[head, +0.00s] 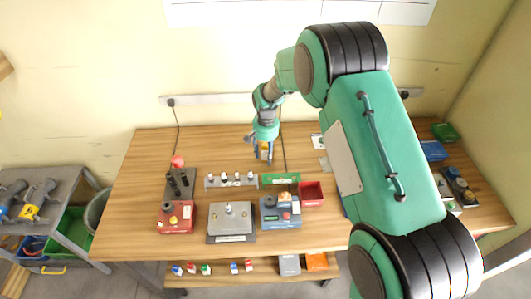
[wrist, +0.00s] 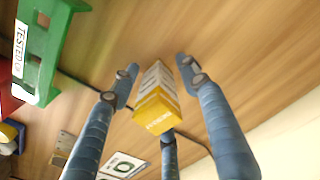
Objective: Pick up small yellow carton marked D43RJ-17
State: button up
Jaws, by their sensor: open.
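The small yellow carton (wrist: 154,112) stands out in the middle of the wrist view, with a pale printed label on one side; its marking is too small to read. My gripper (wrist: 158,72) is open, with its blue-grey fingers spread around the carton. Gaps show between the carton and the left and right fingers; I cannot tell whether the lower finger touches it. In the head view my gripper (head: 263,152) is low over the back of the wooden table, and the carton there is mostly hidden by the fingers.
A green holder (wrist: 40,48) labelled "TESTED OK" is at left in the wrist view. In the head view, a rack of small fittings (head: 231,181), a red bin (head: 311,194) and a grey fixture (head: 231,219) stand nearer the front.

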aim_at(266, 143)
jog(key=shift+c, duration=0.6)
grip_shut()
jog(key=shift+r, duration=0.1)
jog(key=shift+r+p, duration=0.75)
jog(key=shift+r, duration=4.15)
